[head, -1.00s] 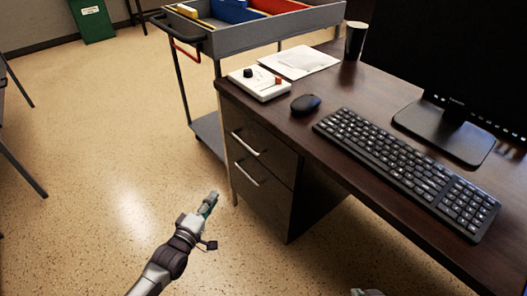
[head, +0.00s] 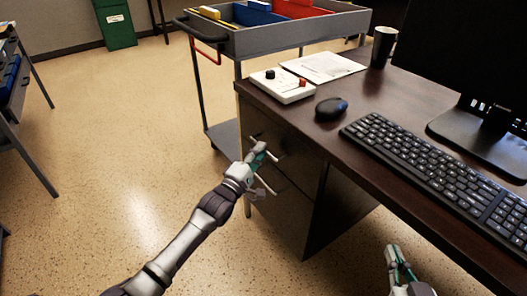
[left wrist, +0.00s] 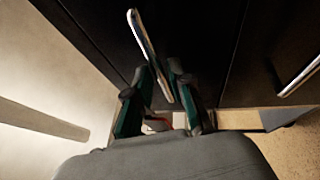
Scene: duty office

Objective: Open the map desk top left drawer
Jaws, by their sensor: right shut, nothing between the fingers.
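The map desk (head: 300,125) is dark wood with two stacked drawers at its left end, both looking shut. The top left drawer's bar handle (head: 265,149) is partly hidden by my left gripper (head: 259,152), which is at the drawer front. In the left wrist view that handle (left wrist: 139,32) runs between the fingers of my left gripper (left wrist: 160,75). The fingers stand apart on either side of it; a firm grip is not visible. The lower drawer's handle (left wrist: 300,76) is to the right there. My right gripper (head: 400,262) is shut and empty, beside the desk's front edge.
A grey cart (head: 275,40) with coloured bins stands behind the desk. A control box (head: 282,85), mouse (head: 331,108), keyboard (head: 440,165), monitor (head: 455,45), papers (head: 325,67) and cup (head: 383,47) are on the desktop. The floor (head: 110,150) left of the desk is clear.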

